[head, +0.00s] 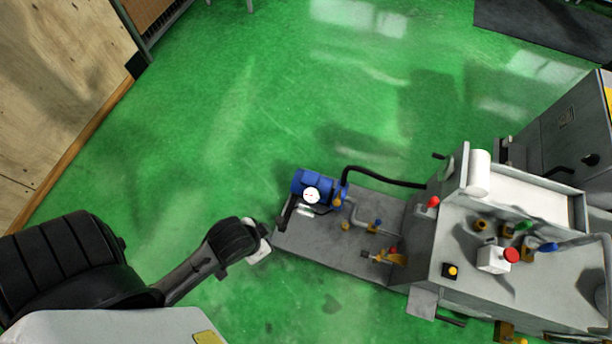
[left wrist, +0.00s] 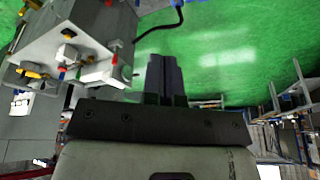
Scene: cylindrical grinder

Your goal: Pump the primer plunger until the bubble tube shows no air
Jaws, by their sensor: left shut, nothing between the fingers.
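The pump unit is at the centre right in the head view, with a blue motor (head: 314,184) and a round white gauge (head: 311,195) on a grey base plate (head: 300,243). A small pale, clear-looking piece (head: 303,211) below the gauge may be the bubble tube; its contents are too small to read. I cannot tell which knob is the primer plunger. My left gripper (head: 264,244) is beside the plate's left edge, its fingers hard to make out there. In the left wrist view its fingers (left wrist: 163,76) are together and empty. My right gripper is out of view.
A grey tank (head: 470,262) stands right of the plate, carrying coloured valve knobs, a red push button (head: 511,255) and a white cylinder (head: 479,172). A black hose (head: 385,178) arches to it from the pump. A wooden panel (head: 60,80) is at left. Green floor is clear between.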

